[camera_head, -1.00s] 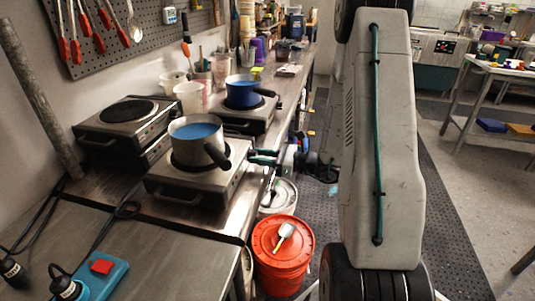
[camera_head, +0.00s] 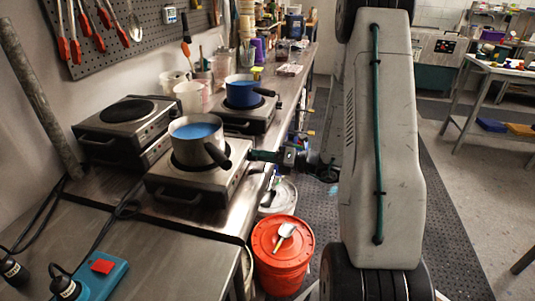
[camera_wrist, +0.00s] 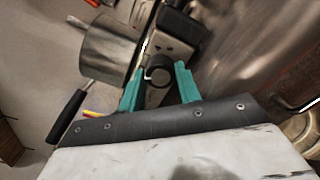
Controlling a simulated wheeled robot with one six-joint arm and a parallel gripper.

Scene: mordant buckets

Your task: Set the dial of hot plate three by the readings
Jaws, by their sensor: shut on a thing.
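My gripper (camera_wrist: 160,72) has its two teal fingers on either side of a dark round dial (camera_wrist: 157,76) on a hot plate's front and is shut on it. In the head view my gripper (camera_head: 252,155) is at the front of the hot plate (camera_head: 205,187) bearing a steel pot (camera_head: 192,141) of blue liquid; the dial is hidden there. The steel pot also shows in the wrist view (camera_wrist: 108,45). I cannot read any number or mark on the dial.
Behind stands a hot plate (camera_head: 240,127) with a blue pot (camera_head: 241,92). A bare hot plate (camera_head: 125,115) sits on the left. A red-lidded bucket (camera_head: 275,262) stands on the floor below.

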